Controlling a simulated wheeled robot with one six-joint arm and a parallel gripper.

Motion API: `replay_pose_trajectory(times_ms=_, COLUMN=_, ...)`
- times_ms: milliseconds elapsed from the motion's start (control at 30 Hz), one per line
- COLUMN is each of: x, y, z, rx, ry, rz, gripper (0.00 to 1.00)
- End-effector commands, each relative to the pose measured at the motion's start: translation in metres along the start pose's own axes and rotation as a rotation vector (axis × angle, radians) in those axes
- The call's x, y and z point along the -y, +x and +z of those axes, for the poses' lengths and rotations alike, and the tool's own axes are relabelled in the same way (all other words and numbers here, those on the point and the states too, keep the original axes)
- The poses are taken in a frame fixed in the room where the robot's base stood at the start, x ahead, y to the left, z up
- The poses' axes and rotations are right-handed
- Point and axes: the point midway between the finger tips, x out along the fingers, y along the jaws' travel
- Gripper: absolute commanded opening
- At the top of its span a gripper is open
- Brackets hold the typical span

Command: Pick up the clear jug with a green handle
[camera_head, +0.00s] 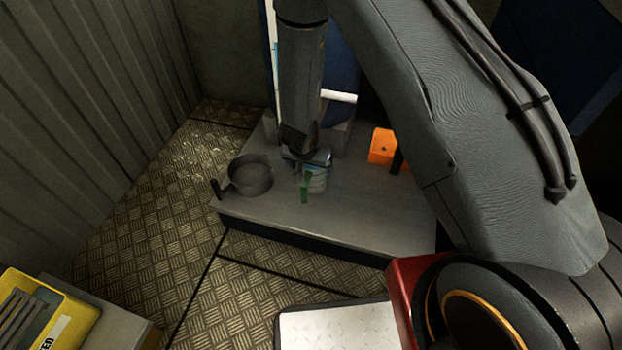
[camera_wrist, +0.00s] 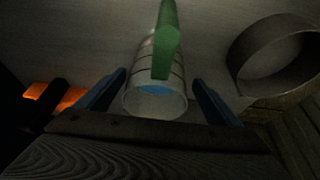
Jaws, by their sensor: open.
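The clear jug (camera_head: 317,182) with a green handle (camera_head: 305,190) stands on the low grey table, with the handle toward the camera. In the wrist view the jug (camera_wrist: 155,103) lies between the two blue fingers of my gripper (camera_wrist: 160,92), with blue showing at its end. Its green handle (camera_wrist: 166,42) points up in that picture. My gripper (camera_head: 306,160) is open, one finger on each side of the jug, and in the head view it partly covers the jug's top. I cannot tell whether either finger touches it.
A grey pan (camera_head: 250,176) stands left of the jug on the grey table (camera_head: 345,215). An orange box (camera_head: 383,146) with a dark object beside it stands to the right. A yellow crate (camera_head: 70,318) is at the lower left. The table's front is clear.

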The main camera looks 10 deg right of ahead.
Motion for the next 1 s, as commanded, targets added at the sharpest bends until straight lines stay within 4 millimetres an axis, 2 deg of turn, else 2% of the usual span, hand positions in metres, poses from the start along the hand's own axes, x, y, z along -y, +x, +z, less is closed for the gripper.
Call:
replay_pose_trajectory(times_ms=33, x=0.0, y=0.008, z=0.001, rx=0.001, ry=0.001, rz=0.001, gripper=0.87)
replay_pose_trajectory(times_ms=267, x=-0.003, y=0.023, z=0.0, rx=0.002, ry=0.002, rz=0.001, gripper=0.87)
replay_pose_trajectory(times_ms=533, x=-0.005, y=0.059, z=0.0, rx=0.002, ry=0.001, rz=0.0, gripper=0.87)
replay_pose_trajectory(times_ms=800, x=-0.005, y=0.061, z=0.0, rx=0.001, ry=0.001, rz=0.0, gripper=0.87)
replay_pose_trajectory(times_ms=867, x=-0.005, y=0.061, z=0.0, rx=0.001, ry=0.001, rz=0.0, gripper=0.78)
replay_pose_trajectory(times_ms=1000, x=-0.005, y=0.061, z=0.0, rx=0.002, ry=0.001, rz=0.0, gripper=0.55)
